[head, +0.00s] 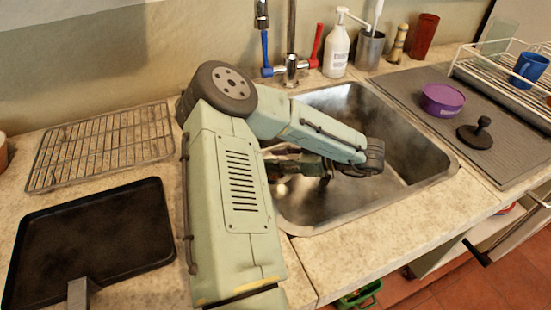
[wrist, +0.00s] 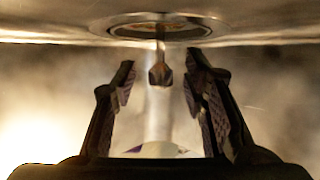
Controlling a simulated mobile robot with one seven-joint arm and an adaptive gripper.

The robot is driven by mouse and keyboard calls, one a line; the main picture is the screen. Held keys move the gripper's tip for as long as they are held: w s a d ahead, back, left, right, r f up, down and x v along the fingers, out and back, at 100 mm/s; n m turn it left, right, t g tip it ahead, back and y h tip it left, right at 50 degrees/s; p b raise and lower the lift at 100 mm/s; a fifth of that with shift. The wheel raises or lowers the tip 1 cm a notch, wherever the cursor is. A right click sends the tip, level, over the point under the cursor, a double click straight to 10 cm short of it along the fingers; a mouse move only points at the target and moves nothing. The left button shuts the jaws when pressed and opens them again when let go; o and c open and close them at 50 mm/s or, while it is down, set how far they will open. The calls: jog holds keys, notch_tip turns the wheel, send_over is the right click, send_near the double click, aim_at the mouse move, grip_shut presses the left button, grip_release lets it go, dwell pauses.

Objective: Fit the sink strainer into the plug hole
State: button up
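In the wrist view, my gripper (wrist: 160,95) has its two dark fingers spread apart. The sink strainer's small dark knob (wrist: 160,73) hangs in the picture between the fingers on a thin stem, with a visible gap on each side. The stem leads up to the round metal ring of the plug hole (wrist: 116,27) in the sink floor, at the top of this view. I cannot tell whether the strainer is fully seated there. In the head view, my arm reaches into the steel sink (head: 425,160) and hides most of the gripper and the plug hole.
Blue and red tap handles (head: 317,42) stand behind the sink. To the right, a ribbed mat (head: 410,85) holds a purple bowl (head: 442,99) and a black knobbed disc (head: 476,133). A wire rack (head: 100,148) and a dark tray (head: 92,240) lie left.

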jog(key=v, duration=1.1)
jog(key=shift+s+d+r, duration=0.1)
jog(key=shift+s+d, duration=0.05)
jog(key=shift+d, duration=0.1)
